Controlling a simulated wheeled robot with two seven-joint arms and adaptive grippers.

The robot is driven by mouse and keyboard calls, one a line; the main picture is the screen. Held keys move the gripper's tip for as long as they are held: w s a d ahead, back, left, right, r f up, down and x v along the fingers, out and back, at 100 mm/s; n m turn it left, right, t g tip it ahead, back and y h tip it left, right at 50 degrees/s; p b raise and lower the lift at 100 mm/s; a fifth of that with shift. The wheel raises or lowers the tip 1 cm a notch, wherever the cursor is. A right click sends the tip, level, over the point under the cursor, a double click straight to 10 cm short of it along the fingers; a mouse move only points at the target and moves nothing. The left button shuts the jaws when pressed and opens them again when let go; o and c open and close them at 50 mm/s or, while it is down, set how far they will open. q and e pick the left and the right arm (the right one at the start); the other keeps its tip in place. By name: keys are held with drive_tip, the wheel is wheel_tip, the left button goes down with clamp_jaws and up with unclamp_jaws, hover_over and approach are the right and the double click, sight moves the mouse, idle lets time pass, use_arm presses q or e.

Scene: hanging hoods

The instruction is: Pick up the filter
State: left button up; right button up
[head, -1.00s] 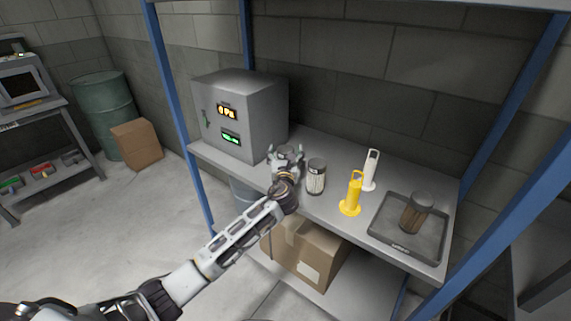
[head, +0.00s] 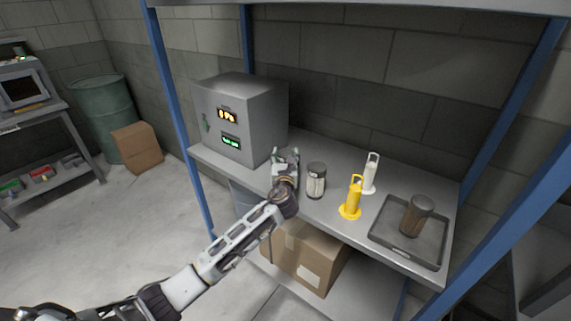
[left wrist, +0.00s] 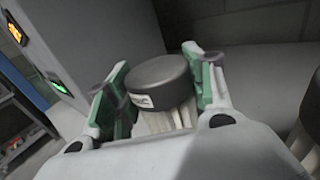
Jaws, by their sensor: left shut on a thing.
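My left gripper (head: 286,160) is over the shelf, in front of the grey box. In the left wrist view its green-padded fingers (left wrist: 163,80) are shut on a filter (left wrist: 161,82) with a round dark grey cap, a small white label and a pale ribbed body. In the head view the gripper mostly hides this filter. A similar filter (head: 316,181) with a grey cap and pale body stands upright just right of the gripper. Its edge shows at the right of the left wrist view (left wrist: 306,140). A brown filter (head: 415,217) stands in a dark tray. My right gripper is not in view.
The grey box (head: 240,115) with lit displays stands close behind and left of the gripper. A yellow handled piece (head: 351,198) and a white one (head: 371,175) stand right of the filters. The tray (head: 380,235) is at the shelf's right end. Blue posts (head: 172,90) frame the shelf.

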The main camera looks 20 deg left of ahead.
use_arm(q)
drive_tip(key=shift+r, duration=0.1)
wheel_tip(320, 180, up, 9)
drive_tip(key=shift+f+p, duration=0.15)
drive_tip(key=shift+p, duration=0.45)
drive_tip(key=shift+r, duration=0.6)
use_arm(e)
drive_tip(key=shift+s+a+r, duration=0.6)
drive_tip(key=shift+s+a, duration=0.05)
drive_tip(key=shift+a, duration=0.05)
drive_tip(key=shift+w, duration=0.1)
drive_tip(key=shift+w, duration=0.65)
